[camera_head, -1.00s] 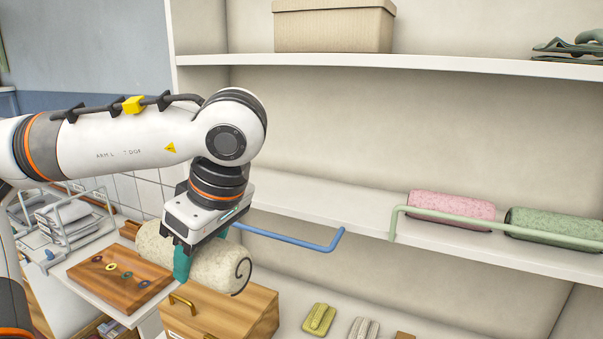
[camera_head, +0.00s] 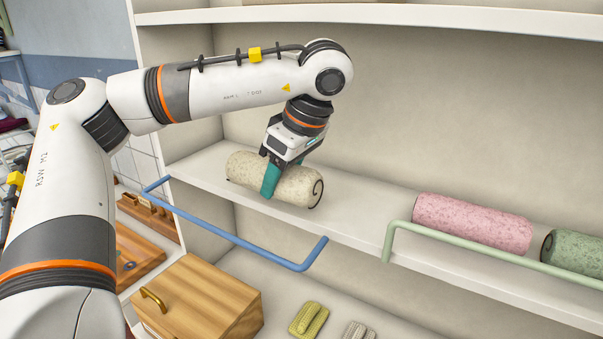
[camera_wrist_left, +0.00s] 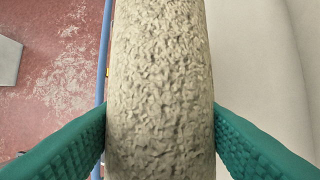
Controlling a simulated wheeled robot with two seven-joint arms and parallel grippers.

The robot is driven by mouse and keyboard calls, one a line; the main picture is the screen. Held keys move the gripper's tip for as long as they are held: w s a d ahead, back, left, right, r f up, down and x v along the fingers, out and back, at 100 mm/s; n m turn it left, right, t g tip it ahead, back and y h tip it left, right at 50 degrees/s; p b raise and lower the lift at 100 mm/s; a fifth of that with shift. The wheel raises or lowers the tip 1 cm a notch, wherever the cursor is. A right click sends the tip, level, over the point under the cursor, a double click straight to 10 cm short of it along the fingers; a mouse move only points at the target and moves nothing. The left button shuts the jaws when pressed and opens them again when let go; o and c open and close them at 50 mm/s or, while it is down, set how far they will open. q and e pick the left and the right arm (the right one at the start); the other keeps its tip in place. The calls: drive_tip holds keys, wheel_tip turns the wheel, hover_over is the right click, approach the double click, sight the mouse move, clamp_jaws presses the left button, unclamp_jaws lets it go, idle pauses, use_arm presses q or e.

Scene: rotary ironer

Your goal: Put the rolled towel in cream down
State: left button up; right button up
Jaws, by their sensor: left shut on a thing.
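The rolled cream towel (camera_head: 298,186) is at the left part of the middle shelf (camera_head: 350,226), behind the blue rail. My left gripper (camera_head: 270,182) is shut on it, with teal fingers around its middle from above. In the left wrist view the towel (camera_wrist_left: 160,90) fills the space between the two fingers. The towel lies roughly level, with its spiral end facing right. I cannot tell whether its underside touches the shelf. My right gripper is not in view.
A blue rail (camera_head: 235,240) runs along the shelf front. A pink rolled towel (camera_head: 470,222) and a green one (camera_head: 580,252) lie to the right behind a green rail (camera_head: 480,248). A wooden box (camera_head: 200,300) stands below. The shelf between the cream and pink towels is clear.

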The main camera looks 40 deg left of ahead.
use_arm(q)
drive_tip(key=w, duration=0.6)
drive_tip(key=shift+w+a+r+p, duration=0.1)
drive_tip(key=shift+w+a+p, duration=0.05)
drive_tip(key=shift+a+p, duration=0.2)
wheel_tip(320, 180, down, 2)
drive_tip(key=shift+w+f, duration=0.1)
drive_tip(key=shift+w, duration=0.05)
drive_tip(key=shift+f+p, duration=0.35)
drive_tip(key=shift+p, duration=0.25)
drive_tip(key=shift+f, duration=0.3)
drive_tip(key=shift+f, duration=0.2)
drive_tip(key=o, duration=1)
